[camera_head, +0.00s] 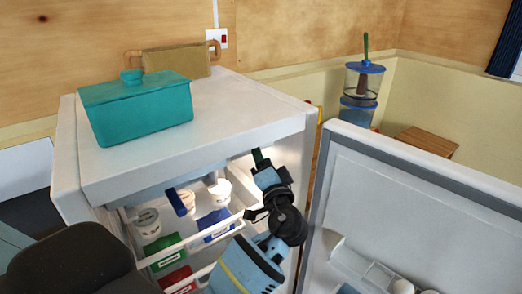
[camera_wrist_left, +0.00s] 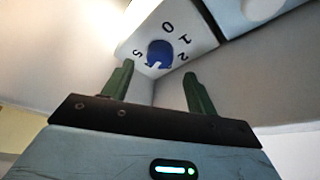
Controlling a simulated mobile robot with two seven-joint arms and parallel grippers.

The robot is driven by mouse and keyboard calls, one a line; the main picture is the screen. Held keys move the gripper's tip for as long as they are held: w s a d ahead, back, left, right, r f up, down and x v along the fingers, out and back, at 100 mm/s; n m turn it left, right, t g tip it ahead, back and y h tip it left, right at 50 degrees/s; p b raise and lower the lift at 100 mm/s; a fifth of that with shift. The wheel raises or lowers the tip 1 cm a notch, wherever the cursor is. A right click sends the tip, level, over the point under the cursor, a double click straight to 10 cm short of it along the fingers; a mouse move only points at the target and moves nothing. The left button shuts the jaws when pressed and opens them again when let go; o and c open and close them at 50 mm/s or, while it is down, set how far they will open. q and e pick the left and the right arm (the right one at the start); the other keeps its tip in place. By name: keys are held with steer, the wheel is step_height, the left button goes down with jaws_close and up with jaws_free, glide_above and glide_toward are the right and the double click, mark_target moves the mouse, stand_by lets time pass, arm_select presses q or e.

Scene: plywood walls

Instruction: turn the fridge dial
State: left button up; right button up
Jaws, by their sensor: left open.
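The fridge (camera_head: 250,108) stands with its door (camera_head: 400,200) swung open to the right. The blue fridge dial (camera_wrist_left: 160,53) shows in the left wrist view on a white panel with black marks around it. It is hidden in the head view. My left gripper (camera_head: 259,158) reaches inside the fridge, near the top right of the opening. In the left wrist view my left gripper (camera_wrist_left: 157,82) has its green fingers spread, with nothing between them. The dial appears beyond the fingertips, roughly centred between them; no contact shows. My right gripper is not in view.
Tubs and boxes, including a green box (camera_head: 165,250), fill the shelf left of my arm. The open door bounds the right side.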

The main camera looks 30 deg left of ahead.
arm_select(q)
steer(key=shift+v, duration=1.65)
steer(key=s+d+f+m+h, duration=0.1)
steer(key=s+f+h, duration=0.25)
steer(key=f, duration=0.55)
steer(key=s+d+f+m+g+h, duration=0.15)
steer(key=f+h, duration=0.25)
steer(key=f, duration=0.4)
steer(key=s+d+f+m+h, duration=0.1)
steer(key=s+d+f+h, duration=0.2)
steer(key=f, duration=0.6)
steer(key=s+d+f+n+g+h, duration=0.1)
steer(key=s+f, duration=0.5)
steer(key=s, duration=0.6)
steer(key=s+d+f+n+g+h, duration=0.2)
steer(key=s+f+h, duration=0.3)
steer(key=s, duration=0.7)
steer(key=shift+d+f+n+h, duration=0.25)
steer(key=shift+f+n+h, duration=0.15)
steer(key=shift+f, duration=0.25)
steer(key=shift+c, duration=0.4)
